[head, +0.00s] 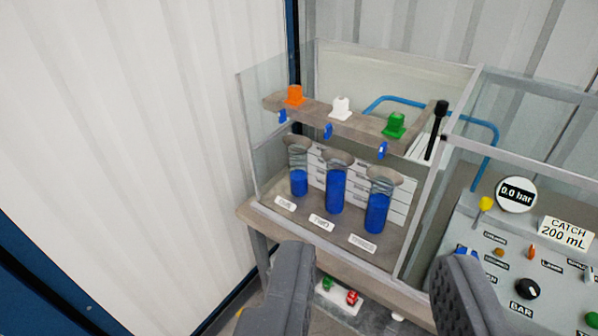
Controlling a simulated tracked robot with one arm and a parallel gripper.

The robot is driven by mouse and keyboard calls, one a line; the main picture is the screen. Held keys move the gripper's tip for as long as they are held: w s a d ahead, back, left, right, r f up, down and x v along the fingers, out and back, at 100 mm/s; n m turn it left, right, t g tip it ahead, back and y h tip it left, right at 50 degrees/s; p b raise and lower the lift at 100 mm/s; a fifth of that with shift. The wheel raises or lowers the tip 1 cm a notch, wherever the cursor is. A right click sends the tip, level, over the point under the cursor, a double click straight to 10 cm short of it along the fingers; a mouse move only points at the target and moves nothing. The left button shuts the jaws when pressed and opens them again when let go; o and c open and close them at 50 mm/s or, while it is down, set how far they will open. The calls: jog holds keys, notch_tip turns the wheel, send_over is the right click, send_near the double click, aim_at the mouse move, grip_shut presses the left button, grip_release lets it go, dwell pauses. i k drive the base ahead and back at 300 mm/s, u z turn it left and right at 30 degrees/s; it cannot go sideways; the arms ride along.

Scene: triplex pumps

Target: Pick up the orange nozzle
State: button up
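The orange nozzle (295,96) stands upright at the left end of a brown shelf bar, inside a clear-walled case. A white nozzle (341,107) and a green nozzle (394,125) stand to its right on the same bar. My gripper (372,265) is in the foreground at the bottom, its two grey fingers wide apart with nothing between them. It is well short of the case and lower in the picture than the orange nozzle. The fingers' lower parts are cut off by the frame edge.
Three cylinders of blue liquid (335,190) stand below the bar. The case has a glass front pane and a metal frame (400,225). A black-handled lever (437,128) stands at the bar's right end. A control panel (515,260) with a gauge is at right. A white corrugated wall is at left.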

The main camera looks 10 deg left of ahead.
aim_at(294, 92)
jog(key=z, duration=1.15)
jog(key=k, duration=1.05)
jog(key=u, duration=1.4)
jog(key=i, duration=1.65)
jog(key=z, duration=0.05)
